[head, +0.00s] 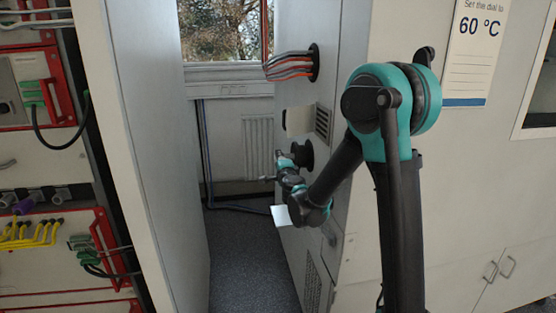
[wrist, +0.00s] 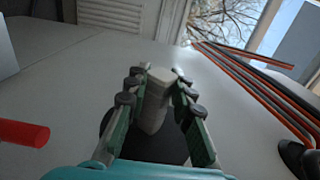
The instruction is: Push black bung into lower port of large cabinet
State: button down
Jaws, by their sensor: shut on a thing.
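The large cabinet (head: 350,200) stands in the middle, its narrow side facing the gap on the left. My gripper (head: 288,160) is at that side, below the upper port with cables. In the wrist view my gripper (wrist: 161,72) is shut on a pale block, which looks like the grip of the black bung. A black round disc, the bung (wrist: 177,154), shows behind the fingers, partly hidden by them. In the head view the black bung (head: 304,153) lies against or very near the cabinet side. The lower port is hidden, so I cannot tell how far in it sits.
Red, grey and black cables (head: 290,66) enter the upper port and also run along the right of the wrist view (wrist: 260,95). A vent grille (head: 323,121) and beige box (head: 299,120) are just above. A red rod (wrist: 24,133) shows at left in the wrist view.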

jog(key=shift+w+d, duration=0.2)
jog(key=shift+d, duration=0.6)
jog(key=shift+w+d, duration=0.25)
jog(key=shift+d, duration=0.5)
jog(key=shift+w+d, duration=0.2)
jog(key=shift+d, duration=0.6)
dwell(2.5)
jog(key=c, duration=1.2)
grip_release()
jog(key=shift+o, duration=0.2)
jog(key=o, duration=1.2)
jog(key=shift+c, duration=0.2)
jog(key=shift+s, duration=0.1)
jog(key=v, duration=1.1)
